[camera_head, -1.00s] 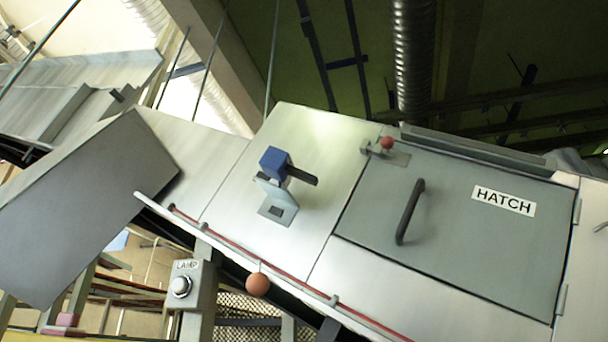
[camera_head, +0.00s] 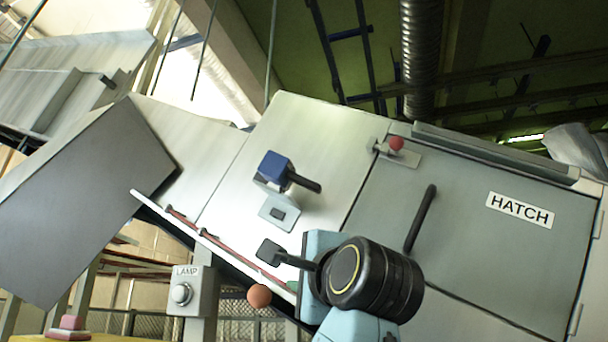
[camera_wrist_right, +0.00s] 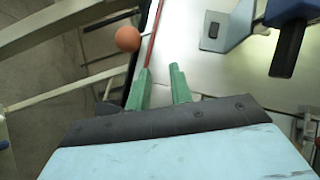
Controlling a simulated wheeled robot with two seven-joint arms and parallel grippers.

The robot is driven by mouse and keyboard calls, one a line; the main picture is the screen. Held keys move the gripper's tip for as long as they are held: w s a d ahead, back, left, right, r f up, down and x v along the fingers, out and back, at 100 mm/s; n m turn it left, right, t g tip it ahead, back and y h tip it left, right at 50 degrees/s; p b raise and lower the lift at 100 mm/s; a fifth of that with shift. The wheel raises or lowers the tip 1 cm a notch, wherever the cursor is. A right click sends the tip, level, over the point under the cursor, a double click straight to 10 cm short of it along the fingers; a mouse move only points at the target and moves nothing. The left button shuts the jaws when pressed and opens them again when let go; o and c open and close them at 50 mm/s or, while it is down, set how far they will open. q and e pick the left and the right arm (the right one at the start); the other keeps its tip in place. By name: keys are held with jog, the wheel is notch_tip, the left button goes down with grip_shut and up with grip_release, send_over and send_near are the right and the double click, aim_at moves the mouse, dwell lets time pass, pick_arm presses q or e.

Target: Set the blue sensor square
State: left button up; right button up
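The blue sensor (camera_head: 273,166) is a blue block with a dark bar pointing right and down. It sits on a pale metal bracket (camera_head: 279,212) on the sloping panel. The bar slopes a little more steeply than the panel's top edge. The sensor shows at the top right in the right wrist view (camera_wrist_right: 292,10), with the bracket (camera_wrist_right: 225,28) to its left. My right gripper (camera_wrist_right: 160,72) has two green fingers apart with nothing between them, short of the bracket. Its black and pale blue wrist is below and right of the sensor in the head view. My left gripper is not in view.
A red cord (camera_head: 225,245) runs along the panel's lower rail, with an orange ball (camera_head: 259,296) below it. A hatch (camera_head: 470,250) with a dark handle (camera_head: 421,218) and a red knob (camera_head: 396,143) are to the right. A lamp box (camera_head: 190,291) is lower left.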

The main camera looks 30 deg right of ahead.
aim_at(303, 185)
jog(key=s+r+m+t, duration=0.2)
jog(key=s+r+m, duration=0.2)
jog(key=s+r, duration=0.7)
jog(key=p+x, duration=0.3)
jog(key=x, duration=0.4)
jog(key=p+x, duration=0.3)
jog(key=x, duration=0.4)
jog(key=shift+s+r, duration=0.1)
jog(key=shift+r, duration=0.15)
grip_shut()
